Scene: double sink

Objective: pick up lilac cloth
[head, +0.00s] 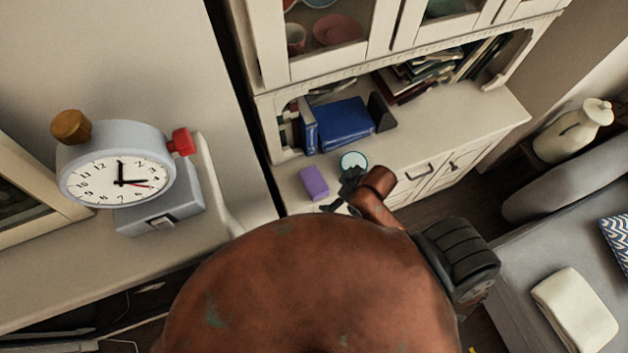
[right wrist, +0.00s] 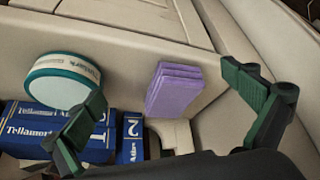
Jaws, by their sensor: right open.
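The lilac cloth (head: 314,183) is a small folded block on the cabinet's counter in the head view. In the right wrist view the cloth (right wrist: 174,90) shows its stacked folds, and it lies in the space between the two fingers as seen from there. My right gripper (head: 340,193) is open and empty, just right of the cloth in the head view. In the right wrist view the fingers of the right gripper (right wrist: 166,98) are spread wide and apart from the cloth. My left gripper is not in view.
A round teal-and-white tin (head: 353,161) stands close to the right gripper; the tin (right wrist: 62,80) also shows beside the left finger in the wrist view. Blue books (head: 345,124) stand behind. A large alarm clock (head: 118,182) is at the left. Counter right of the tin is clear.

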